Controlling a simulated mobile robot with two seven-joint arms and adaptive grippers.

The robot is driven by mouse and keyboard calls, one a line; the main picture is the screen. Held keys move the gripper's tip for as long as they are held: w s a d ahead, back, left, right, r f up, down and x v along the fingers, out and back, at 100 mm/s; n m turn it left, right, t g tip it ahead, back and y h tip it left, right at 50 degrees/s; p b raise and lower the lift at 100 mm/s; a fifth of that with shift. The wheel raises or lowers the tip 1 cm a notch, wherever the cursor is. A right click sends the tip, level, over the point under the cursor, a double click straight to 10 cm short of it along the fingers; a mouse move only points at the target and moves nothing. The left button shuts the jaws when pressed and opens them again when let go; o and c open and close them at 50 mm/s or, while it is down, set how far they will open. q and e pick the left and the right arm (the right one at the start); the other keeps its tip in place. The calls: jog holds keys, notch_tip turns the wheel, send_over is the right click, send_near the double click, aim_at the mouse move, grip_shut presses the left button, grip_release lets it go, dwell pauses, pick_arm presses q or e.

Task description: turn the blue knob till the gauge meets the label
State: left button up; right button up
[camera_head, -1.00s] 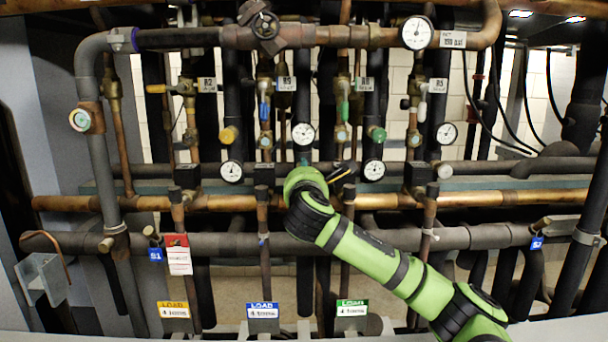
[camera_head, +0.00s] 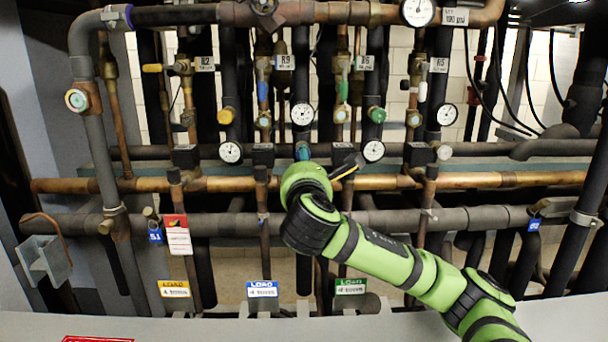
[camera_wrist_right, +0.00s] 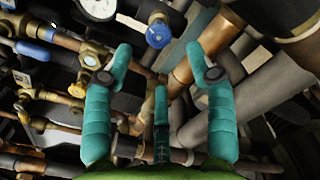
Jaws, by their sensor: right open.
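My left gripper is out of view.
A yellow knob (camera_head: 226,115) and a green knob (camera_head: 376,114) are on either side, with gauges below them. Copper pipes (camera_head: 480,180) and dark pipes crowd the rack. Yellow-topped (camera_head: 174,289) and green-topped (camera_head: 351,287) LOAD labels flank the blue one.

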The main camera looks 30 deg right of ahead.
jog(key=shift+v, duration=1.8)
jog(key=shift+a, duration=0.1)
